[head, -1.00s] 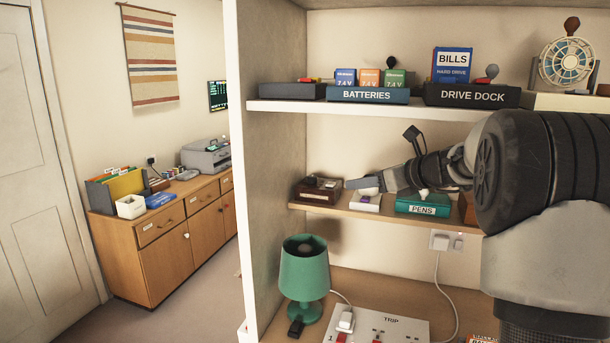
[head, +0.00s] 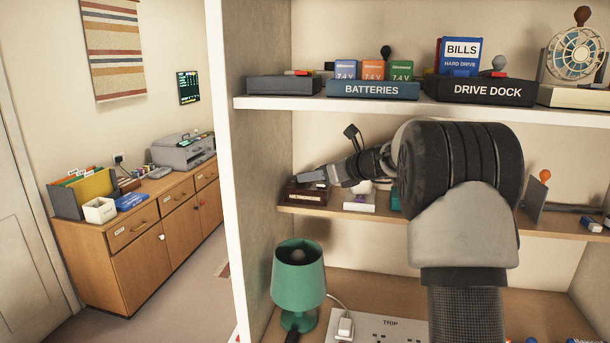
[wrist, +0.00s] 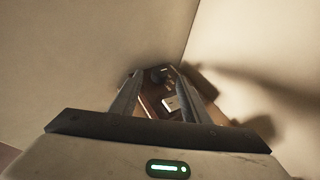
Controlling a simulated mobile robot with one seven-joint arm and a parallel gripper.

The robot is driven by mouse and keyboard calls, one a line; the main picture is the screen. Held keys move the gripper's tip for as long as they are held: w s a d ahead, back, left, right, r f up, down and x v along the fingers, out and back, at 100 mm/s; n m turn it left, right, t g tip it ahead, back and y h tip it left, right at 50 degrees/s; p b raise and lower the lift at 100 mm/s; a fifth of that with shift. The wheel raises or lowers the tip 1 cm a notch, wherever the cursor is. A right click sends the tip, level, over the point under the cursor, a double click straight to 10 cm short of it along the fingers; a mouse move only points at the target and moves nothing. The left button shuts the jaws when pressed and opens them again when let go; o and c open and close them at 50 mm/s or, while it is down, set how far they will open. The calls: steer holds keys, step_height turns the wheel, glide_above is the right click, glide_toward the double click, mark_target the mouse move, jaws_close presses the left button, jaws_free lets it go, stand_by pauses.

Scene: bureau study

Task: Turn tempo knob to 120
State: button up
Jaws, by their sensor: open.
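A dark brown wooden box (head: 305,195) with a small pale label, too small to read, stands at the left end of the middle shelf. My gripper (head: 312,177) reaches left along that shelf, with its fingers over the box's top. In the wrist view the two fingers (wrist: 155,73) are apart, and the brown box (wrist: 152,100) shows between and beyond them. A dark rounded shape, perhaps the knob, and a pale patch show on the box. I cannot read any dial or setting, and I cannot tell whether the fingers touch anything.
A white item (head: 359,201) stands just right of the box under my arm. The cabinet's left wall (head: 257,150) is close to my fingers. The upper shelf (head: 330,104) holds the batteries tray (head: 373,91) and drive dock (head: 488,92). A green lamp (head: 299,272) stands below.

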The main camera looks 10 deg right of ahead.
mark_target(301, 185)
steer(key=shift+x, duration=2.15)
steer(key=shift+c, duration=0.5)
steer(key=c, duration=0.9)
steer(key=shift+c, duration=0.2)
steer(key=shift+a, duration=0.1)
steer(key=m+t+h+b, duration=0.1)
steer(key=m+h+b, duration=0.1)
steer(key=m+h, duration=0.1)
steer(key=shift+s+a+t+b, duration=0.1)
steer(key=shift+a+t+b, duration=0.25)
steer(key=shift+t, duration=0.05)
steer(key=shift+m+h+b, duration=0.3)
steer(key=shift+m+h, duration=1)
steer(key=shift+h, duration=0.2)
steer(key=shift+a+r+m+h, duration=0.1)
steer(key=shift+a+m+h, duration=0.1)
steer(key=shift+m+h, duration=1.2)
